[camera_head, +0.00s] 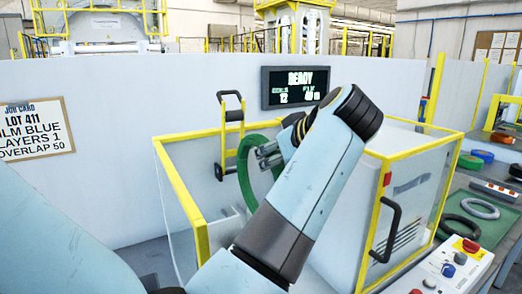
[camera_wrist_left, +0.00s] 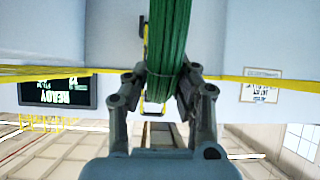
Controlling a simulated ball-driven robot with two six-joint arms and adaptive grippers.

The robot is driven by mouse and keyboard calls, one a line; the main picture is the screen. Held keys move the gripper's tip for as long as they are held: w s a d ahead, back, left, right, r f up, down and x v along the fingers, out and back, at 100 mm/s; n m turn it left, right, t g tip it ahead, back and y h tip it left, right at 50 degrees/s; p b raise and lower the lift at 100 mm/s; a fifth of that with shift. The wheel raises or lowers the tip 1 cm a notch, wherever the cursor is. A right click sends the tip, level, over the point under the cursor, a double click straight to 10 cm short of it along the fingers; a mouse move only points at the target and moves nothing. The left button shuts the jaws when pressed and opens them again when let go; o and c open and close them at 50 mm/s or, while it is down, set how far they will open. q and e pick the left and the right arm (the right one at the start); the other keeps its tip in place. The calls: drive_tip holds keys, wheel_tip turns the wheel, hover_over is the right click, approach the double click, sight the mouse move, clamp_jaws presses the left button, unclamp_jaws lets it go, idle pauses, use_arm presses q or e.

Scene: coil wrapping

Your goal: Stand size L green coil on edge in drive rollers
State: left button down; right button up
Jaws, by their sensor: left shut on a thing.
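The green coil (camera_head: 243,178) is held upright on edge, its ring seen at a slant, over the yellow-framed clear enclosure (camera_head: 200,240) in the head view. My left gripper (camera_head: 268,154) is shut on the coil's upper rim. In the left wrist view the two fingers (camera_wrist_left: 168,82) close on either side of the green coil (camera_wrist_left: 168,35), which shows edge-on with fine strands. My left arm hides part of the enclosure's inside. I cannot make out the drive rollers or whether the coil touches anything below. My right gripper is not in view.
The enclosure's door with a black handle (camera_head: 386,230) is at the right. A control box (camera_head: 455,265) with buttons stands at its front right. A grey ring (camera_head: 480,208) lies on a bench mat, with other coils behind. A READY display (camera_head: 295,88) hangs on the back wall.

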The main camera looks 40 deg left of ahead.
use_arm(q)
drive_tip(key=shift+a+r, duration=0.1)
idle(0.3)
drive_tip(key=shift+f+b, duration=1.05)
drive_tip(key=shift+f, duration=0.5)
wheel_tip(320, 180, down, 3)
drive_tip(key=shift+f+b, duration=0.15)
drive_tip(key=shift+b, duration=1)
wheel_tip(320, 180, down, 3)
drive_tip(key=shift+f+b, duration=0.1)
drive_tip(key=shift+b, duration=1.05)
drive_tip(key=shift+f+b, duration=0.75)
drive_tip(key=shift+f, duration=0.35)
drive_tip(key=shift+f+b, duration=0.35)
drive_tip(key=shift+f, duration=0.25)
